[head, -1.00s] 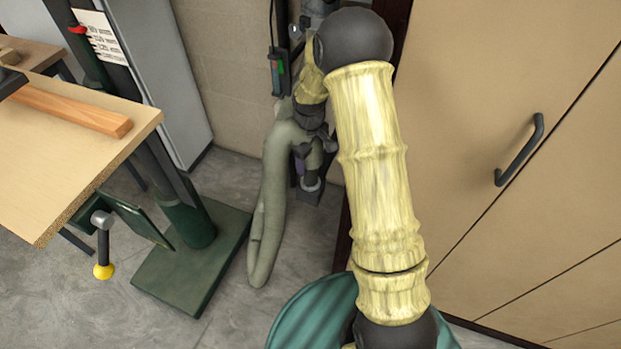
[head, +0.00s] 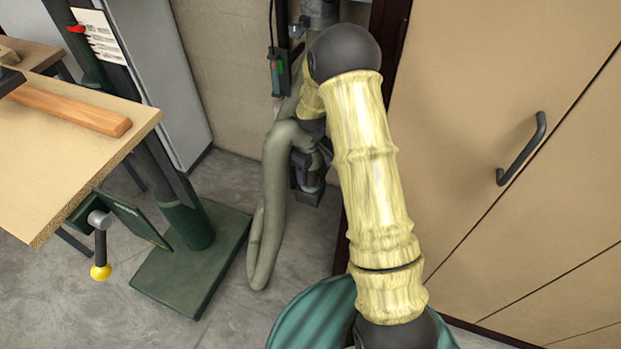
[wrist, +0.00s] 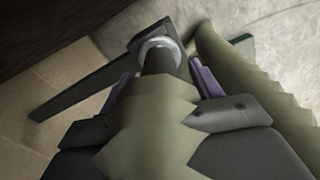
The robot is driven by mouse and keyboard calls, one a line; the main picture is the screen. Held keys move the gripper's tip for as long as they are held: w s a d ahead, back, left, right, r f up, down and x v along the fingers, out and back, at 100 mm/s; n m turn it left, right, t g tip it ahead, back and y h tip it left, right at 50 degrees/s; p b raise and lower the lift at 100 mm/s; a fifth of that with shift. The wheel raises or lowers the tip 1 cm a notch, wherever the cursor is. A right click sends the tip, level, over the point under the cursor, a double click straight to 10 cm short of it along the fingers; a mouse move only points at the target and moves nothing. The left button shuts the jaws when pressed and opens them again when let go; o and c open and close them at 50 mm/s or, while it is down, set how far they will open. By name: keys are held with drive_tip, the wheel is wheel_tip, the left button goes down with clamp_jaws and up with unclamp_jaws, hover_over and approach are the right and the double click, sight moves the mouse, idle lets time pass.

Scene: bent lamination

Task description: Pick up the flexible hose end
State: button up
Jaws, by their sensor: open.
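The grey-green flexible hose (head: 268,205) hangs in a long loop beside the wall and reaches down to the floor in the head view. In the wrist view its end (wrist: 150,115) runs up the middle of the picture, with a dark narrower tube and a pale ring beyond it. My gripper (wrist: 160,82) is open, with purple-edged fingers on both sides of the hose end. I cannot tell whether either finger touches it. In the head view my gripper (head: 312,160) is small, dark and partly hidden by the hose and my arm.
A dark bracket (wrist: 85,98) lies just beyond the hose end. Another hose stretch (wrist: 255,100) runs close on the right. A tan cabinet (head: 470,120) with a dark handle stands right. A workbench (head: 70,150) and green machine base (head: 190,265) stand left.

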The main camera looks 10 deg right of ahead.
drive_tip(key=c, duration=1)
wheel_tip(320, 180, up, 10)
drive_tip(key=shift+r+p, duration=0.1)
drive_tip(key=shift+p, duration=0.65)
